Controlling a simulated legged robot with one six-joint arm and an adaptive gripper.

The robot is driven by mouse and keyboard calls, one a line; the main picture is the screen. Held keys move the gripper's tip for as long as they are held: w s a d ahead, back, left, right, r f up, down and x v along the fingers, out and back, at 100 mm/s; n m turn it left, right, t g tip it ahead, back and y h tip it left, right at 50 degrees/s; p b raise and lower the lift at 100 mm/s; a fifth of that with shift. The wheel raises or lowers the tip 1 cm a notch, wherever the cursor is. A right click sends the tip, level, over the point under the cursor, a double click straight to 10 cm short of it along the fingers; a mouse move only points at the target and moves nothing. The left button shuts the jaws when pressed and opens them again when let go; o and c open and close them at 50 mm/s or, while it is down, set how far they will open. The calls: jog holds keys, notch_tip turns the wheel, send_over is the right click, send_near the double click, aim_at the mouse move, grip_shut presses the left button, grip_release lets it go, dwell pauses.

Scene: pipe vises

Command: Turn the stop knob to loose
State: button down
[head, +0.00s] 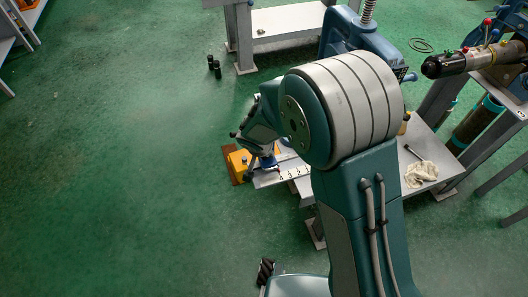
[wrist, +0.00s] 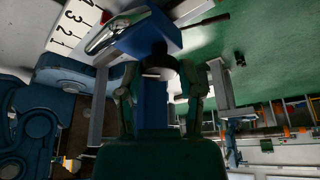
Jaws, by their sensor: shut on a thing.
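The stop is a blue block (wrist: 148,34) at the top middle of the wrist view, beside a white scale (wrist: 75,25) with black numbers. A dark knob (wrist: 158,54) sticks out of the block towards my gripper (wrist: 161,72). My gripper's two fingers are on either side of the knob and shut on it; the fingertips partly hide it. In the head view my gripper (head: 262,162) is low beside the numbered scale (head: 292,172), and my own arm hides most of the fixture. The knob cannot be made out there.
A yellow block (head: 238,163) is left of the scale. A shiny metal cylinder (wrist: 113,33) lies close to the stop. A white cloth (head: 420,174) lies on the grey bench at right, below a dark pipe (head: 455,65). The green floor (head: 120,150) at left is mostly clear.

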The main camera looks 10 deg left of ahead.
jog(key=shift+c, duration=1.3)
grip_release()
jog(key=shift+a, duration=0.15)
jog(key=v, duration=1.1)
jog(key=shift+r, duration=0.4)
jog(key=shift+a, duration=0.1)
